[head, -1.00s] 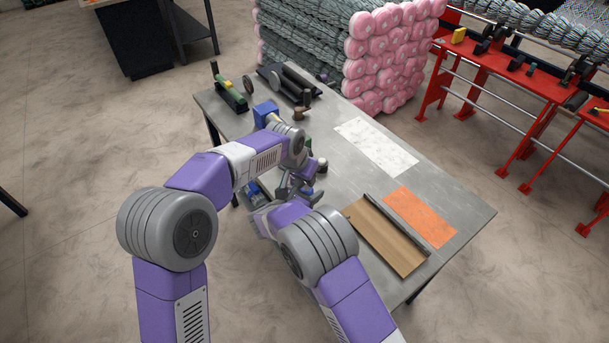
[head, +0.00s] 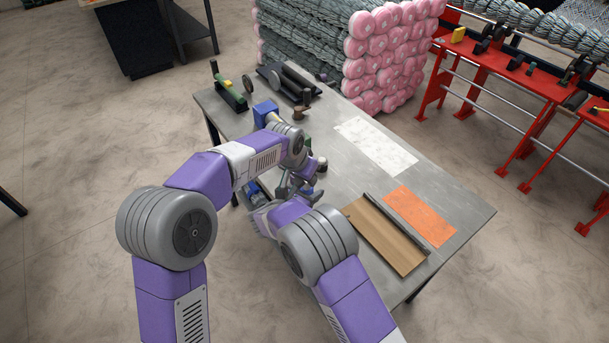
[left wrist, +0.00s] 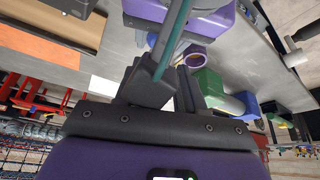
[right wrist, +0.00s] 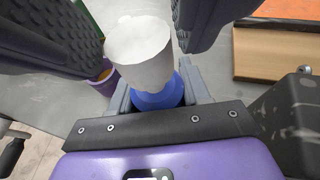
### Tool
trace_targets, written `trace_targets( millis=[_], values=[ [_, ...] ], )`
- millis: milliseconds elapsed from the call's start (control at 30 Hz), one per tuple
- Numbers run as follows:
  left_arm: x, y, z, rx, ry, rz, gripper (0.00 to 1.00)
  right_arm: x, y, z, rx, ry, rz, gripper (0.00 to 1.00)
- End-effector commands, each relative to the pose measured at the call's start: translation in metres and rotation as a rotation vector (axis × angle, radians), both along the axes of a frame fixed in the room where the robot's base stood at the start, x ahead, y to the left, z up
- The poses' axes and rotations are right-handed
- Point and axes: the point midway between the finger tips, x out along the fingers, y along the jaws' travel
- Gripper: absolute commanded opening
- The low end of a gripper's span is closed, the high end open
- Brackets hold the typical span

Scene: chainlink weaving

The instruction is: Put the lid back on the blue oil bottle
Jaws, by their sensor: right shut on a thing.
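My right gripper (head: 292,188) is shut on a blue piece (right wrist: 158,97), which I take for the blue oil bottle. In the right wrist view a pale cylinder (right wrist: 140,45) with a flat top rises from the blue piece between the dark fingers. I cannot tell whether this pale part is the lid. My left gripper (left wrist: 170,75) is close by, over the table, with its dark fingers near each other. In the head view my arms hide much of both grippers.
A purple cup (right wrist: 104,78) stands close to the right gripper. The grey table (head: 345,185) also bears a blue box (head: 265,112), a green tool (head: 230,90), a pale sheet (head: 377,146), an orange sheet (head: 422,216) and a wooden board (head: 385,238).

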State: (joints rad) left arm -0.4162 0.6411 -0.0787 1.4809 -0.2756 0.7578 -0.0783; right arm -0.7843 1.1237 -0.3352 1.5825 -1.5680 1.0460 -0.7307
Motion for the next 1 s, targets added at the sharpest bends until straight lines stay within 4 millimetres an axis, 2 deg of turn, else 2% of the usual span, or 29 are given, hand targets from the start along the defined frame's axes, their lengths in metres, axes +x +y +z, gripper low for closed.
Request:
trace_targets(
  millis=[33,567,667,900,1000],
  values=[
    [-0.001,0.004,-0.012,0.013,0.019,0.003,0.38,-0.001,0.002,0.003,0.001,-0.008,-0.001,0.0],
    [-0.001,0.006,-0.012,0.015,0.018,0.005,0.38,-0.001,0.003,0.004,0.004,-0.01,-0.001,0.0],
    [-0.003,0.007,-0.006,0.015,0.018,0.005,0.38,-0.001,0.003,0.004,0.004,-0.01,-0.001,0.0],
    [-0.013,0.011,0.024,0.01,0.012,0.002,0.38,0.0,0.001,0.003,0.003,-0.007,-0.002,0.0],
    [-0.015,0.011,0.029,0.01,0.014,0.001,0.38,0.0,0.001,0.002,0.003,-0.006,-0.002,0.0]
  ],
)
